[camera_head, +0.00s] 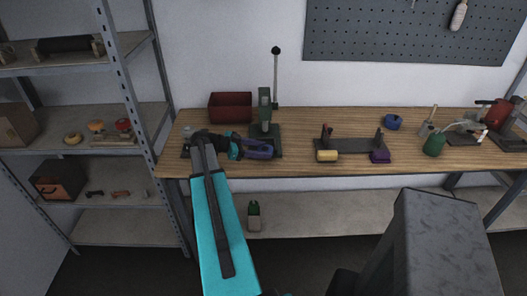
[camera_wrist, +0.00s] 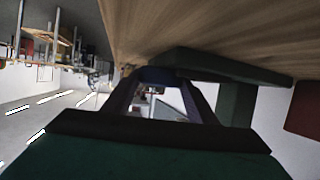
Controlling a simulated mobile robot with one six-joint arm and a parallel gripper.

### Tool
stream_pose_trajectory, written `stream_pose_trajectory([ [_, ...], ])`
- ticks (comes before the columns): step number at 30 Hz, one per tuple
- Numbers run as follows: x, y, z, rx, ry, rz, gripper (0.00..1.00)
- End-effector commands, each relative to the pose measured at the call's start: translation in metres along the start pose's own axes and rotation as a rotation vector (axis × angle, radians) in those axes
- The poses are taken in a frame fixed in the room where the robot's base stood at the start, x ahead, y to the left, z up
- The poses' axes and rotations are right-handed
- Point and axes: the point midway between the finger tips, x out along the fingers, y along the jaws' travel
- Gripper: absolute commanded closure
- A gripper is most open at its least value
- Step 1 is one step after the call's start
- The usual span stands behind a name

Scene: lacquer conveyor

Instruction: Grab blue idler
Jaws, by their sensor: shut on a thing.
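My gripper (camera_head: 268,152) reaches over the front left of the wooden bench, just in front of the green press. In the wrist view its two dark purple fingers (camera_wrist: 158,78) close in on a small dark blue piece (camera_wrist: 156,72), mostly hidden between the tips. I cannot tell its full shape. A squat blue piece with a dark hollow (camera_head: 393,122) stands apart on the bench, right of the middle and well away from my gripper. I cannot tell for sure which of these blue pieces is the idler.
The green lever press (camera_head: 265,130) stands close behind my gripper, with a red bin (camera_head: 230,107) to its left. Metal shelving (camera_head: 128,95) borders the left.

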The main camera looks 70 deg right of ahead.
Motion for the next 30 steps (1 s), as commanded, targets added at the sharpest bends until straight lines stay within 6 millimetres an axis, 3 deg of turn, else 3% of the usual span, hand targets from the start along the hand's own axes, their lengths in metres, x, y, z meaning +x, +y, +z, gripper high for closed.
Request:
stream_pose_trajectory([
  [11,-0.003,0.0,-0.008,0.001,0.0,-0.001,0.77],
  [20,-0.013,0.0,-0.031,0.003,0.001,0.0,0.77],
  [30,-0.059,0.042,-0.016,0.0,0.0,-0.003,0.77],
])
